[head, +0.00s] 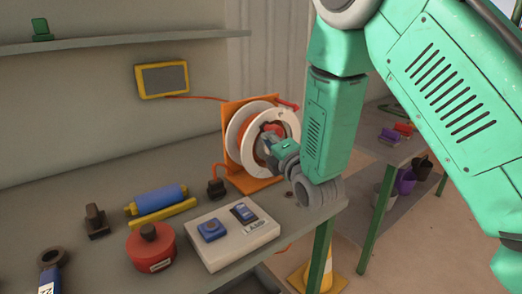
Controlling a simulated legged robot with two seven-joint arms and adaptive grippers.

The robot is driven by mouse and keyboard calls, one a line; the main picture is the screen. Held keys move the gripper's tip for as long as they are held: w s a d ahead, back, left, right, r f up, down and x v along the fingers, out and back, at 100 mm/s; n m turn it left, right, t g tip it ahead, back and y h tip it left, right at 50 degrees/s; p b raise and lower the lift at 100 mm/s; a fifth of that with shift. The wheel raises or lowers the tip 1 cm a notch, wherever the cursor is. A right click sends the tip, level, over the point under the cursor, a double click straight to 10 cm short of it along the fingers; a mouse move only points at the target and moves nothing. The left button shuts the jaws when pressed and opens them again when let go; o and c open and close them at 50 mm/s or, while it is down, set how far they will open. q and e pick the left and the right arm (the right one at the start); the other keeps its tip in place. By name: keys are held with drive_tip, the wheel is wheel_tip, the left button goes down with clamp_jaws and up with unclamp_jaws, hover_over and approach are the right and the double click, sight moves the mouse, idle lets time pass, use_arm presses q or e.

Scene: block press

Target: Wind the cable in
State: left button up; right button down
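A cable reel with white flanges (236,135) stands upright on an orange stand (258,184) near the right end of the workbench. Orange cable shows between the flanges. A length of cable (216,172) runs from the stand to a black plug (216,188) on the bench. My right gripper (271,140) is at the front face of the reel, with its fingers near the hub. The wrist hides part of the reel. I cannot tell whether the fingers are closed on a handle. My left gripper is not in view.
A grey box with blue switches (235,238), a red round container (151,247), a blue cylinder (160,200) and a yellow bar (163,216) lie on the bench (100,180). A yellow-framed screen (162,79) hangs on the wall. A traffic cone (300,276) stands on the floor.

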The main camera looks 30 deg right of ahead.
sight(279, 128)
drive_tip(key=d+r+m+p, duration=0.1)
drive_tip(key=m, duration=0.1)
drive_tip(key=d+r+m+p, duration=0.1)
drive_tip(key=shift+w+d+m+g, duration=0.1)
drive_tip(key=shift+d+m+g, duration=0.1)
drive_tip(key=shift+m+g, duration=0.2)
drive_tip(key=shift+d+r, duration=0.15)
drive_tip(key=shift+d, duration=0.4)
